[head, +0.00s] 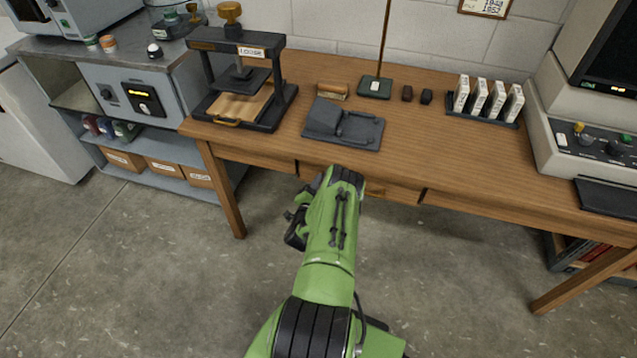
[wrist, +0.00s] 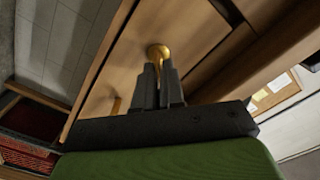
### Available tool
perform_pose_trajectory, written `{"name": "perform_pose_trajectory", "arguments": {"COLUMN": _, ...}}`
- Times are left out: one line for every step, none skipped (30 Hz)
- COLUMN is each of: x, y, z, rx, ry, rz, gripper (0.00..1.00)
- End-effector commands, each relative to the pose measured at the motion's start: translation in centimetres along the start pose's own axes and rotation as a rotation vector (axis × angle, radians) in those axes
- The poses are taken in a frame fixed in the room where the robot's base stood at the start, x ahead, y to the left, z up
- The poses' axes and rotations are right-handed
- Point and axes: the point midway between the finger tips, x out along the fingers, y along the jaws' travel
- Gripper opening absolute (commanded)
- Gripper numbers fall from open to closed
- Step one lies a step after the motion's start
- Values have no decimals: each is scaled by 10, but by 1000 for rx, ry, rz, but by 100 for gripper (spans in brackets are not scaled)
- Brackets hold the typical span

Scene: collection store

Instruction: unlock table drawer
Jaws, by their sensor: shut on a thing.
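The wooden table (head: 450,160) has a drawer (head: 402,193) in its front edge; a brass pull (head: 376,190) shows just right of my arm. In the wrist view, the drawer front (wrist: 185,35) fills the upper middle, with a round brass lock piece (wrist: 158,51) on it. My gripper (wrist: 160,72) is shut on this brass piece, its dark fingertips right at it. Whether it is a key or a fixed knob I cannot tell, as the fingers cover part of it. The pull (wrist: 116,105) shows left of the fingers. In the head view my own green arm hides the fingertips and lock.
On the table stand a black press (head: 240,85), a grey device (head: 343,125), a rack of white slides (head: 485,102) and a computer (head: 590,110). A metal shelf unit (head: 135,75) stands at the left. The floor before the table is clear.

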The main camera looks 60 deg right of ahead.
Motion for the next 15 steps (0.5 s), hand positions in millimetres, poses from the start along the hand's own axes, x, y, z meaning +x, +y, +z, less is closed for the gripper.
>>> {"name": "perform_pose_trajectory", "arguments": {"x": 0, "y": 0, "z": 0, "rx": 41, "ry": 1, "rz": -1, "gripper": 0}}
{"name": "perform_pose_trajectory", "arguments": {"x": 0, "y": 1, "z": 0, "rx": 70, "ry": 1, "rz": -1, "gripper": 0}}
{"name": "perform_pose_trajectory", "arguments": {"x": 0, "y": 2, "z": 0, "rx": 108, "ry": 1, "rz": -1, "gripper": 0}}
{"name": "perform_pose_trajectory", "arguments": {"x": 0, "y": 2, "z": 0, "rx": 137, "ry": 2, "rz": -1, "gripper": 0}}
{"name": "perform_pose_trajectory", "arguments": {"x": 0, "y": 2, "z": 0, "rx": 164, "ry": 2, "rz": -1, "gripper": 0}}
{"name": "perform_pose_trajectory", "arguments": {"x": 0, "y": 3, "z": 0, "rx": 203, "ry": 2, "rz": -1, "gripper": 0}}
{"name": "perform_pose_trajectory", "arguments": {"x": 0, "y": 3, "z": 0, "rx": 232, "ry": 2, "rz": -1, "gripper": 0}}
{"name": "perform_pose_trajectory", "arguments": {"x": 0, "y": 4, "z": 0, "rx": 260, "ry": 2, "rz": -1, "gripper": 0}}
{"name": "perform_pose_trajectory", "arguments": {"x": 0, "y": 4, "z": 1, "rx": 297, "ry": 2, "rz": -1, "gripper": 0}}
{"name": "perform_pose_trajectory", "arguments": {"x": 0, "y": 4, "z": 1, "rx": 326, "ry": 2, "rz": -1, "gripper": 0}}
{"name": "perform_pose_trajectory", "arguments": {"x": 0, "y": 4, "z": 1, "rx": 355, "ry": 2, "rz": -1, "gripper": 0}}
{"name": "perform_pose_trajectory", "arguments": {"x": 0, "y": 5, "z": 1, "rx": 393, "ry": 1, "rz": -1, "gripper": 0}}
{"name": "perform_pose_trajectory", "arguments": {"x": 0, "y": 5, "z": 1, "rx": 419, "ry": 1, "rz": -1, "gripper": 0}}
{"name": "perform_pose_trajectory", "arguments": {"x": 0, "y": 6, "z": 2, "rx": 446, "ry": 1, "rz": -1, "gripper": 0}}
{"name": "perform_pose_trajectory", "arguments": {"x": 0, "y": 6, "z": 2, "rx": 483, "ry": 1, "rz": -1, "gripper": 0}}
